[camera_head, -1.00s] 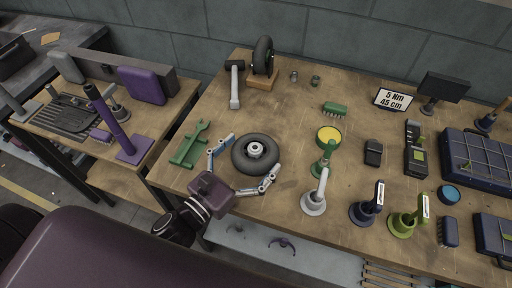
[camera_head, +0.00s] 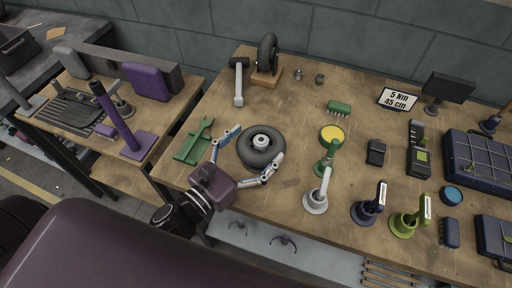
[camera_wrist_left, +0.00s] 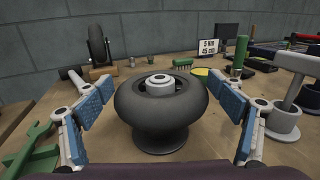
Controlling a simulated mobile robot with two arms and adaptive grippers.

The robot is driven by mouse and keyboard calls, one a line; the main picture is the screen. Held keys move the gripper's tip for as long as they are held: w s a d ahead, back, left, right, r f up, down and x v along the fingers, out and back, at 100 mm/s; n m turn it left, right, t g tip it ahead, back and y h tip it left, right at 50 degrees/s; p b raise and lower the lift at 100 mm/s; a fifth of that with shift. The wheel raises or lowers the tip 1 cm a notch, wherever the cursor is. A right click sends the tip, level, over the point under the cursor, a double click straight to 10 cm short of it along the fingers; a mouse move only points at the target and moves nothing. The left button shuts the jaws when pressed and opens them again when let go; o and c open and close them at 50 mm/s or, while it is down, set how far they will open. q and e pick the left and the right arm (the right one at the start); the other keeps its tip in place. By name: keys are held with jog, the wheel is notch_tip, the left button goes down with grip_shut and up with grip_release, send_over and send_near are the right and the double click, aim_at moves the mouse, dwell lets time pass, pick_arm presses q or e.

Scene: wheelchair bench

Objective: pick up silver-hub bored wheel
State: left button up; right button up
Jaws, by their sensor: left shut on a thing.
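The silver-hub bored wheel (camera_head: 251,158) has a dark tyre and a pale silver hub; it lies flat, hub up, near the bench's front left. My left gripper (camera_head: 256,146) is shut on it, with one blue-padded finger on each side of the tyre. In the left wrist view the wheel (camera_wrist_left: 160,108) fills the middle between the fingers, with a narrower dark part below the tyre. I cannot tell for certain whether the wheel is clear of the bench top. My right gripper is not in view.
A green tool holder (camera_head: 190,149) lies left of the wheel. A green stand (camera_head: 326,160) and a white-grey stand (camera_head: 316,202) are close on its right. Behind are a hammer (camera_head: 239,88) and another wheel (camera_head: 268,52) upright on a wooden block.

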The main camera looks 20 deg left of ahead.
pick_arm(q)
notch_tip(320, 180, up, 18)
jog(key=p, duration=0.6)
jog(key=shift+f, duration=0.2)
